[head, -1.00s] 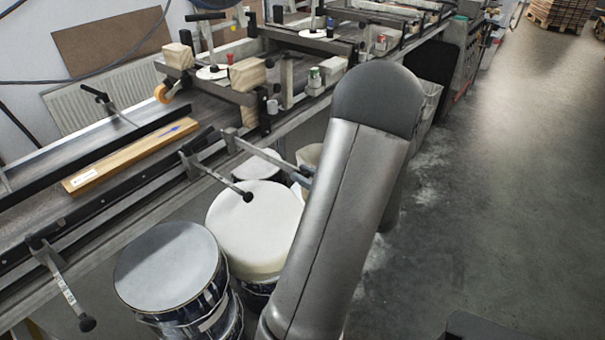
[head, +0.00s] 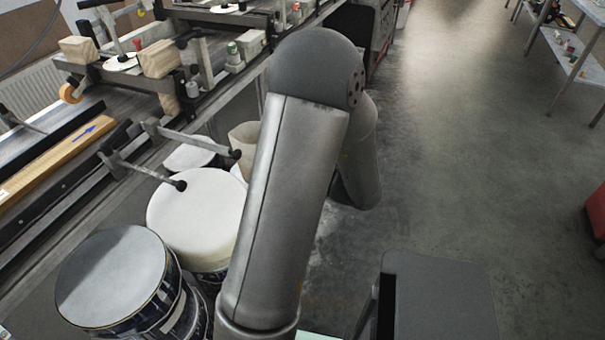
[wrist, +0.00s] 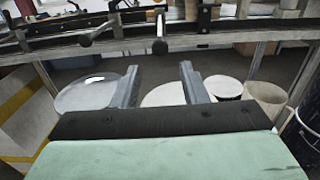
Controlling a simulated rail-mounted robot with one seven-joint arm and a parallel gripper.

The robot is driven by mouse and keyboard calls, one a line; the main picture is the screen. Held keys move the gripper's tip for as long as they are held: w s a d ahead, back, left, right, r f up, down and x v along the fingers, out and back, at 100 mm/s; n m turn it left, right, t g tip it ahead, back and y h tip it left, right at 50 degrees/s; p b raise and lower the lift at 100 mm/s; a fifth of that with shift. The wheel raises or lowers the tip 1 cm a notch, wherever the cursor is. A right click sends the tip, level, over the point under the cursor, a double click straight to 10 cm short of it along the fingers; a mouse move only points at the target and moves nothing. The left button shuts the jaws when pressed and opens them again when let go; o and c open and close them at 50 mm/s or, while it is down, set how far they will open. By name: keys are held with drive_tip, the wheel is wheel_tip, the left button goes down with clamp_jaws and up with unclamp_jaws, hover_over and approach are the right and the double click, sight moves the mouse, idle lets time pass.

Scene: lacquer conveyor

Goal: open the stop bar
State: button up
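I cannot tell for certain which bar is the stop bar. In the head view a metal bar with a black knob (head: 195,140) reaches out from the conveyor's near side over the drums. A second knobbed bar (head: 145,172) sticks out nearer to me. In the wrist view a bar with a black knob (wrist: 160,30) hangs ahead of my gripper, and another knobbed bar (wrist: 98,32) lies to its left. My gripper (wrist: 158,68) is open, its two grey fingers apart with nothing held between them, short of the bars. In the head view my arm hides the gripper.
A grey-lidded drum (head: 115,275) and a white-topped drum (head: 200,215) stand below the conveyor's near edge. A beige bin (head: 245,138) is beyond them. A wooden plank (head: 55,162) lies on the conveyor. The floor to the right (head: 465,150) is largely clear.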

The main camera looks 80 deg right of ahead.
drive_tip(key=s+a, duration=0.1)
drive_tip(key=s, duration=0.6)
drive_tip(key=shift+a, duration=0.15)
